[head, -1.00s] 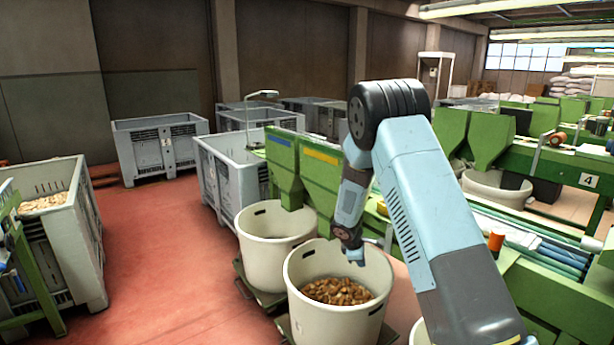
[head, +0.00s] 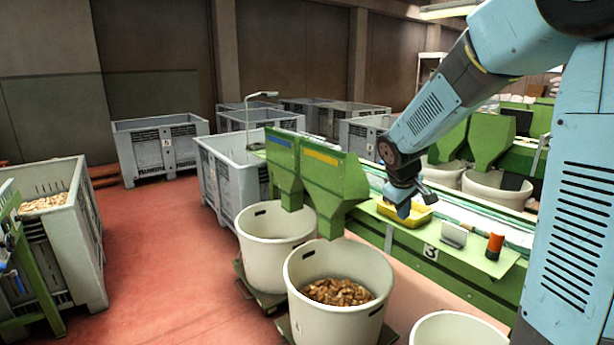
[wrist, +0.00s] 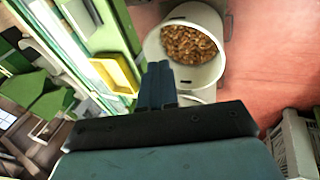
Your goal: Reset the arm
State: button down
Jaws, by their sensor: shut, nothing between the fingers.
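My gripper (head: 404,207) hangs at the end of my raised arm in the head view, in front of the green machine bench. In the wrist view its fingers (wrist: 158,84) are together with nothing between them. A white bucket (head: 335,268) of cork stoppers (head: 338,291) stands to the lower left of my gripper in the head view. The same bucket (wrist: 216,75) and its stoppers (wrist: 190,44) show at the top of the wrist view, beyond the fingertips. My gripper is apart from the bucket.
A yellow tray (head: 417,217) lies on the green bench (head: 393,236) close to my gripper. An orange cylinder (head: 495,246) and a small grey plate (head: 453,236) are on the bench. Another white bucket (head: 270,250) stands at left. Red floor (head: 165,260) is clear between the bins and buckets.

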jog(key=s+r+m+y, duration=0.1)
jog(key=s+r+m, duration=0.2)
jog(key=s, duration=1)
jog(key=s+a+r+m+t+y, duration=0.1)
jog(key=s+r+m, duration=0.2)
jog(key=s, duration=1.1)
jog(key=shift+s+r+m+t+y, duration=0.3)
jog(key=shift+r+m, duration=0.1)
jog(key=shift+r, duration=1.35)
